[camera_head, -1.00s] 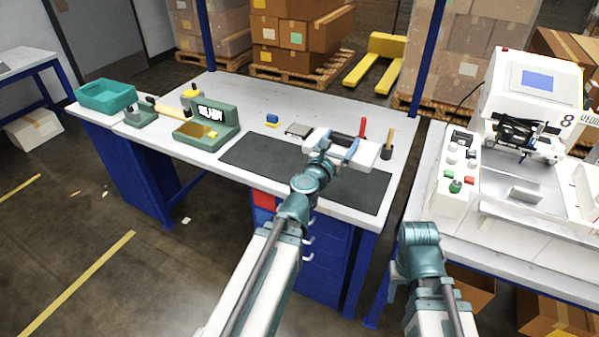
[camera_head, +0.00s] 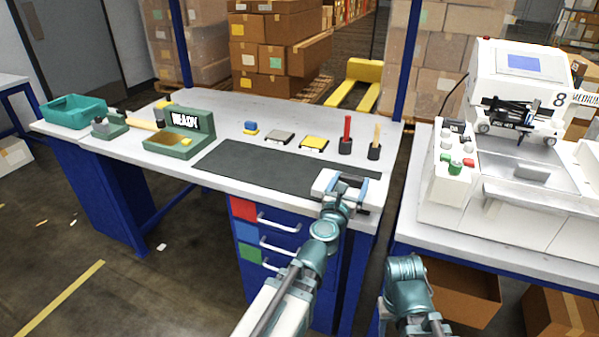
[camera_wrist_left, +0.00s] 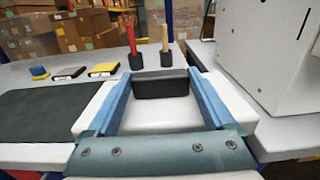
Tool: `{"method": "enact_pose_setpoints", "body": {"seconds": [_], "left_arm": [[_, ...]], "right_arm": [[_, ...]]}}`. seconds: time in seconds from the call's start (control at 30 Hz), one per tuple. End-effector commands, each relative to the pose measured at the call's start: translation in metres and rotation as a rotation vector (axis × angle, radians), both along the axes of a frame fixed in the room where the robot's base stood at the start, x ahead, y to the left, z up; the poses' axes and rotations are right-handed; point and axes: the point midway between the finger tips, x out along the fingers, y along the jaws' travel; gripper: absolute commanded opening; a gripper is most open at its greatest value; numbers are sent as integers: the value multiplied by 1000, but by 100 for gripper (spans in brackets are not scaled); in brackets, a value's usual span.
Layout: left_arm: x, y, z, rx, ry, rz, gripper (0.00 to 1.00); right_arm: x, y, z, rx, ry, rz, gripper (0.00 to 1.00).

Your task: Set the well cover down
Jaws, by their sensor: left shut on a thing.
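The well cover is a white plate (camera_head: 325,182) with a dark grip block (camera_wrist_left: 160,84), over the front right part of the bench, by the dark mat's right end. My left gripper (camera_head: 347,181) is shut on the grip block, with one blue finger at each side in the left wrist view (camera_wrist_left: 160,76). The cover looks about level; whether its underside touches the bench is hidden. My right arm (camera_head: 405,275) shows at the bottom of the head view, but its gripper is not visible.
The dark mat (camera_head: 265,170) is bare. Behind it are a blue block (camera_head: 250,128), a grey pad (camera_head: 279,137), a yellow pad (camera_head: 313,143), and red (camera_head: 347,132) and wooden (camera_head: 375,140) handles in holders. A white machine (camera_head: 520,85) stands right, across a gap.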

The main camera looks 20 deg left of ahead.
Motion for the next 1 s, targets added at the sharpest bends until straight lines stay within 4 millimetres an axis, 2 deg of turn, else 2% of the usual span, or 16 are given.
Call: {"method": "enact_pose_setpoints", "body": {"seconds": [0.03, 0.2, 0.5, 0.7, 1.0], "left_arm": [[12, 9, -2, 0, 0, 5, 26], [46, 39, -6, 0, 0, 5, 26], [96, 87, -13, 0, 0, 2, 26], [109, 100, -14, 0, 0, 0, 26], [109, 101, -21, 0, 0, 0, 26]], "right_arm": [[0, 0, -2, 0, 0, 0, 50], [0, 0, -6, 0, 0, 0, 50], [0, 0, -13, 0, 0, 0, 50], [0, 0, -14, 0, 0, 0, 50], [0, 0, -21, 0, 0, 0, 50]]}}
